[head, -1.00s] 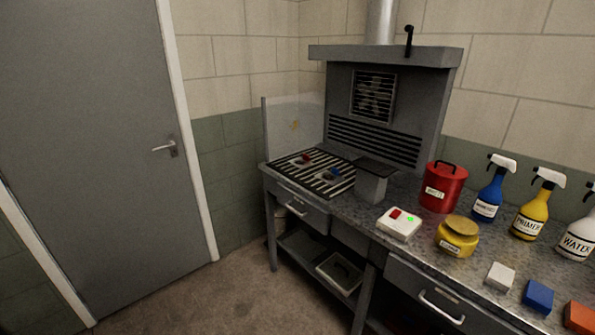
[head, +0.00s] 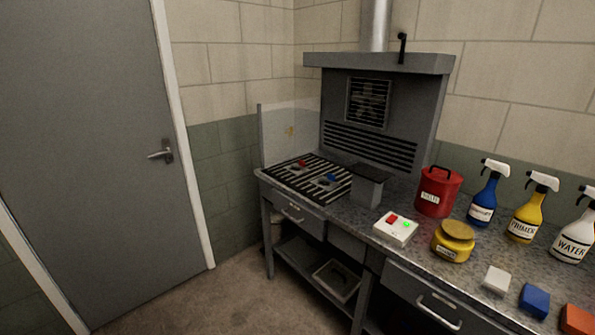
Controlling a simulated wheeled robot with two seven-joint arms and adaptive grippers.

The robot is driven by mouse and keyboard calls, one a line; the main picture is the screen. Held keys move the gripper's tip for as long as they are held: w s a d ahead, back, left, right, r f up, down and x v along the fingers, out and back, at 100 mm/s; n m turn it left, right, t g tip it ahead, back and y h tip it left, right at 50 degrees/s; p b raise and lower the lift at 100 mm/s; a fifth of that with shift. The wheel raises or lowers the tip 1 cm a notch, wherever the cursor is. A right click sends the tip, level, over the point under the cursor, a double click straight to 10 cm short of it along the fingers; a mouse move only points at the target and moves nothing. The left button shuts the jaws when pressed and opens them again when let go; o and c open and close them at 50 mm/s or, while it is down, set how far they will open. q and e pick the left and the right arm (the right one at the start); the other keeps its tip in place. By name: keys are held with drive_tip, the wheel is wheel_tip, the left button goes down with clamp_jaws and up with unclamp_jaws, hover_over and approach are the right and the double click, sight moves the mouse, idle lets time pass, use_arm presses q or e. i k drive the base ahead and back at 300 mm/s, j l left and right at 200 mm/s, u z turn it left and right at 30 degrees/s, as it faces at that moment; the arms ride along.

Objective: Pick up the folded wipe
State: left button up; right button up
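A small white folded pad (head: 497,281), which looks like the folded wipe, lies flat on the metal bench top (head: 385,262) near its front edge, at the lower right of the head view. A blue block (head: 535,300) lies just to its right, and an orange block (head: 578,320) beyond that is cut by the picture's lower edge. The pad is uncovered and nothing touches it. Neither of my grippers is in view.
Behind the pad stand a yellow tin (head: 453,240), a red can (head: 438,190) and blue, yellow and white spray bottles (head: 524,211). A white box with buttons (head: 396,228) sits left. A slatted extraction station (head: 305,172) fills the bench's far end. Floor before the door is clear.

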sight(497, 281)
drive_tip(key=l+z, duration=0.2)
drive_tip(key=z, duration=1.3)
drive_tip(key=k+l, duration=0.05)
